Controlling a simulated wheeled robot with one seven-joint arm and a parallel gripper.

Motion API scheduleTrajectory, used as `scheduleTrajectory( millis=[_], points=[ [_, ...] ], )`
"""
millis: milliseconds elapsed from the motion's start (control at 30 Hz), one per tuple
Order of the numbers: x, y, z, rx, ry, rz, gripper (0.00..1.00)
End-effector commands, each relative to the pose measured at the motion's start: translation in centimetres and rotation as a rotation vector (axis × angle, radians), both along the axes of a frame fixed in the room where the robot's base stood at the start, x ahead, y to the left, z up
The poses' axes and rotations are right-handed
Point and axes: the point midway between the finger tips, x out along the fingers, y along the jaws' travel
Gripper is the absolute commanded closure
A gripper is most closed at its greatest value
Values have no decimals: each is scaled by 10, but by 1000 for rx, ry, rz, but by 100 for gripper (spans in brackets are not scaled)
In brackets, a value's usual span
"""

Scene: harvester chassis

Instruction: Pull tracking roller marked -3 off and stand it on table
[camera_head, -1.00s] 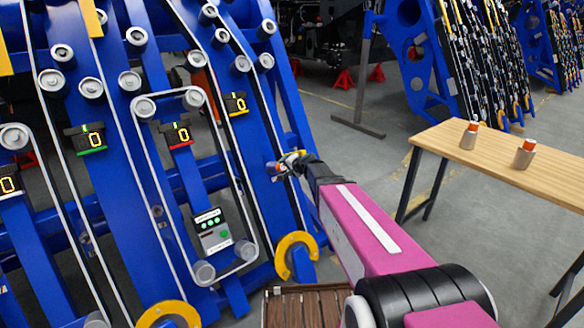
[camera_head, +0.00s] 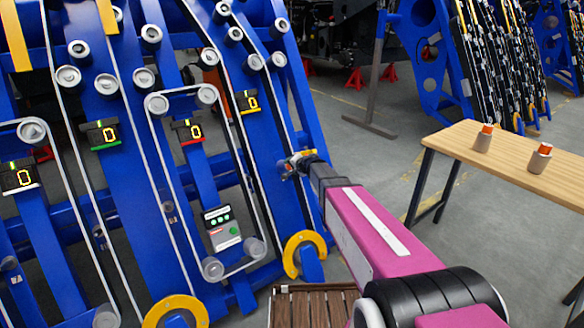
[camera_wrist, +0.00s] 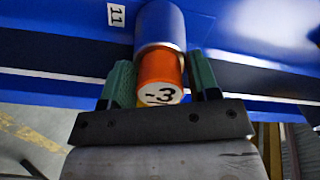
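The roller marked -3 (camera_wrist: 160,80) shows in the wrist view, with an orange end and a silver body. The black -3 on its end face is readable. It stands out from a blue beam (camera_wrist: 240,25) that carries a label "11". My gripper (camera_wrist: 163,78) has its green fingers on either side of the roller, very close to its sides. Whether they press on it is not clear. In the head view my gripper (camera_head: 290,166) is at the right edge of the blue chassis. The wooden table (camera_head: 520,165) is at the right.
Two silver rollers with orange ends, one nearer (camera_head: 539,158) and one farther (camera_head: 483,139), stand on the table. Belts and silver rollers cover the chassis (camera_head: 130,150) at the left. A slatted brown crate (camera_head: 310,308) is on the floor below. The floor between chassis and table is mostly open.

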Motion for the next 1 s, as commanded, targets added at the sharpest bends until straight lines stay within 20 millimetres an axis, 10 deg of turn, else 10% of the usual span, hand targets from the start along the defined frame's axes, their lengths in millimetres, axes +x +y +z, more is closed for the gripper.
scheduleTrajectory(
  millis=[1000],
  points=[
    [-22,-15,16,0,-1,-2,77]
  ],
)
